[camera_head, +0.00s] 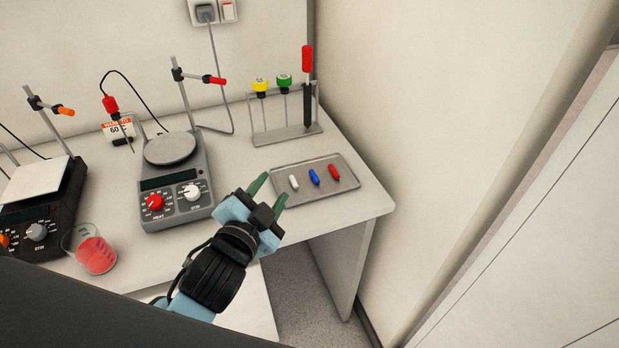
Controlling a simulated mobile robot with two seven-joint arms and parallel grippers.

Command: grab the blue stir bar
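The blue stir bar (314,177) lies on a grey metal tray (318,192) near the right end of the bench. A white stir bar (294,183) lies to its left and a red stir bar (334,172) to its right. My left gripper (268,188) is in front of and left of the tray, its two green fingertips apart with nothing between them. It points toward the tray's left side and is apart from the blue bar. My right gripper is not seen.
A hotplate stirrer (176,185) stands left of my gripper, with another stirrer (40,205) farther left. A beaker of red liquid (95,252) sits near the bench's front edge. A rack (288,133) with upright tools stands behind the tray. A wall bounds the right.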

